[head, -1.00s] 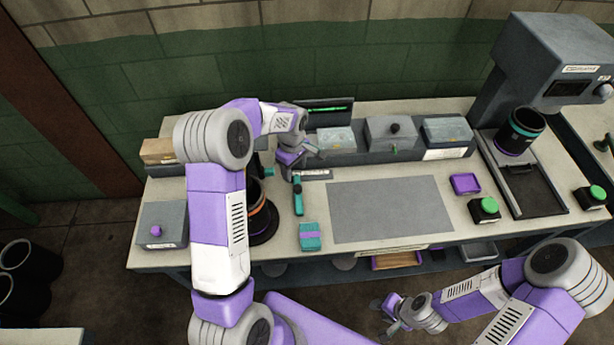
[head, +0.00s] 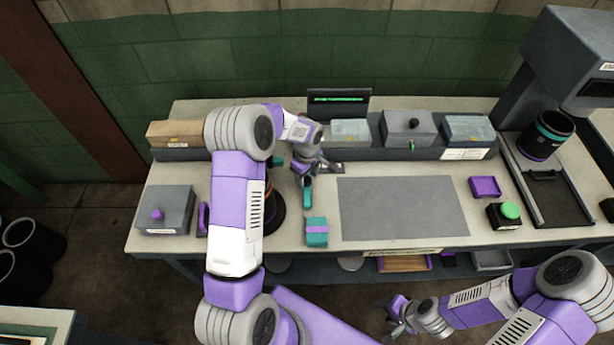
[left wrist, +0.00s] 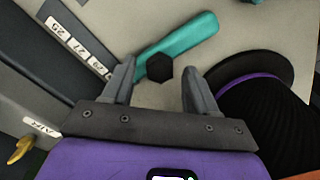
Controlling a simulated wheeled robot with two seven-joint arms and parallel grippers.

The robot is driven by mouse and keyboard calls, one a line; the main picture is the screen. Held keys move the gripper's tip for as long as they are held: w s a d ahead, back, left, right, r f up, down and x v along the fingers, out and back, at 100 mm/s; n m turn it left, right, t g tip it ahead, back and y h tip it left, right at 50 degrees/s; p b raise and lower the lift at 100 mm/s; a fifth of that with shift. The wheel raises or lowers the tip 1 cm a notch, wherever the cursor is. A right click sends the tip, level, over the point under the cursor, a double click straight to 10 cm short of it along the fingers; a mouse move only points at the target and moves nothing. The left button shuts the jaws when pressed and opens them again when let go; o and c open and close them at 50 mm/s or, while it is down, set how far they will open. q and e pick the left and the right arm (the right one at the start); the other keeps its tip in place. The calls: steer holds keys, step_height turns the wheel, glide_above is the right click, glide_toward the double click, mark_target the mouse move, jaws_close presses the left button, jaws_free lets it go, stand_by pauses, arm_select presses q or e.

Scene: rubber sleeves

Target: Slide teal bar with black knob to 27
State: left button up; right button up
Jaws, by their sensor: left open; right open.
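The teal bar (left wrist: 187,45) lies on the bench with its black hexagonal knob (left wrist: 159,68) near one end. In the head view the bar (head: 307,197) shows only in part, since my left gripper covers the knob end. My left gripper (head: 312,172) is open above the knob; in the left wrist view the knob sits between its two spread fingers, apparently untouched. A scale strip with white number labels (left wrist: 77,46), 27 among them, runs beside the bar's knob end. My right gripper (head: 396,318) is open and empty, low in front of the bench.
A dark round stand (left wrist: 280,110) is close to one finger. Several grey boxes, one being a knobbed box (head: 408,127), line the back.

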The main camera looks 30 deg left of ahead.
arm_select(q)
steer(key=shift+f, duration=0.2)
steer(key=shift+c, duration=0.5)
jaws_close()
